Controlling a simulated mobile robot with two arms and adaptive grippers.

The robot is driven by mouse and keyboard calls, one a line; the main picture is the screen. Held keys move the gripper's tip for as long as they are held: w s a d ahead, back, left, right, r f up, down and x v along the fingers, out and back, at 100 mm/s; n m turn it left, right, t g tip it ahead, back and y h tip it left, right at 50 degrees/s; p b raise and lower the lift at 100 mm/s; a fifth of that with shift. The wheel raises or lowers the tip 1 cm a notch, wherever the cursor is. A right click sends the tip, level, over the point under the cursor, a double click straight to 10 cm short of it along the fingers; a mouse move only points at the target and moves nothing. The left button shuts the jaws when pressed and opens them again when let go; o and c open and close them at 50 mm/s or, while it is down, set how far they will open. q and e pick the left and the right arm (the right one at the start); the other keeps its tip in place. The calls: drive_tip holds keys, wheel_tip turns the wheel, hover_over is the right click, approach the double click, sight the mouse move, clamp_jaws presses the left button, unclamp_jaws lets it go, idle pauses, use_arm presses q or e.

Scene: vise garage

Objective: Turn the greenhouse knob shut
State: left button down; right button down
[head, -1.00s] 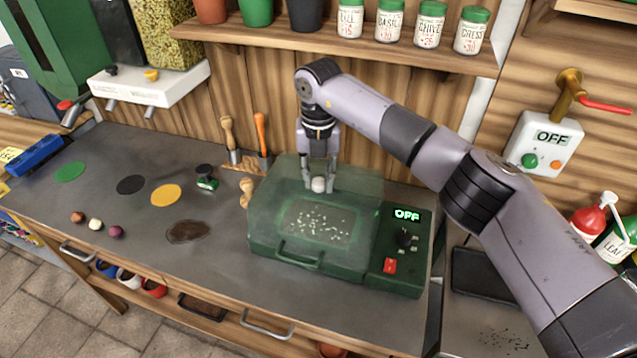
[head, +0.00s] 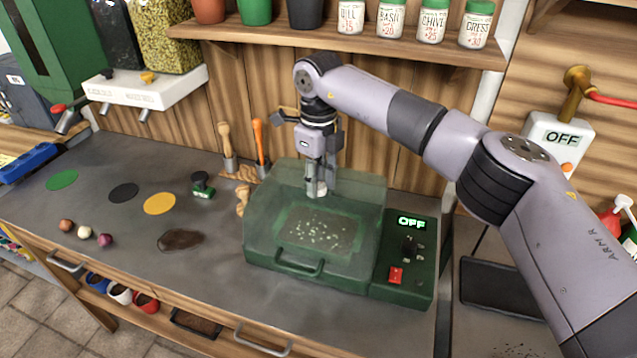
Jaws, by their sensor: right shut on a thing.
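The greenhouse (head: 262,240) is a green box with a clear lid, standing on the grey bench. A pale round knob (head: 316,188) sits on top of its lid. My right gripper (head: 317,186) points down over the lid, its fingers shut on this knob and partly hiding it. Seeds or specks on a tray show through the lid. The lid looks closed. My left gripper is not in view.
A shelf (head: 350,42) with pots and seed jars hangs above the arm. Trowels (head: 227,145) stand behind the box. A dark tray (head: 500,288) lies right.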

sight(319, 186)
drive_tip(key=shift+n, duration=2)
drive_tip(key=c, duration=1.2)
unclamp_jaws()
drive_tip(key=shift+c, duration=0.2)
wheel_tip(319, 186, up, 12)
drive_tip(key=shift+r, duration=0.1)
